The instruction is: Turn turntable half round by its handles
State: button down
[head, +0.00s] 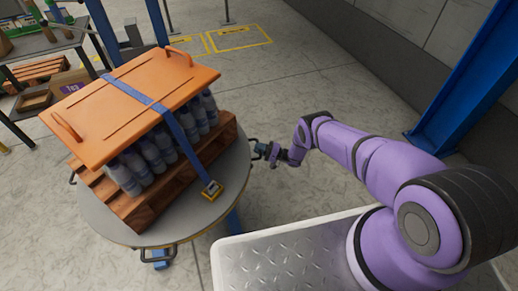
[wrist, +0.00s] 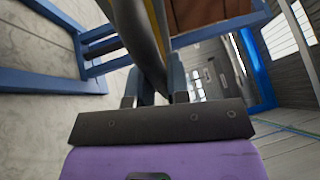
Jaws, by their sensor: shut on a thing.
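The round grey turntable (head: 226,168) stands at left in the head view on blue legs. It bears a wooden pallet of bottles under an orange lid. One dark handle (head: 158,253) sticks out from its front rim, and another handle (head: 72,178) shows at its left rim. My gripper (head: 262,150) is at the right rim, shut on the handle there. That handle is mostly hidden by the jaws in the head view. In the wrist view, my gripper (wrist: 156,88) has its two fingers on either side of a dark curved bar.
The orange lid (head: 135,95) has a blue strap (head: 130,91) over it. A blue post (head: 465,80) stands at right. A table with boxes is at the upper left. The floor (head: 300,90) behind the turntable is clear.

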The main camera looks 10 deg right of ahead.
jog(key=c, duration=1.1)
grip_release()
jog(key=shift+d, duration=0.1)
jog(key=v, duration=1)
jog(key=shift+s+d, duration=0.2)
jog(key=shift+d, duration=0.1)
jog(key=shift+w+f, duration=0.1)
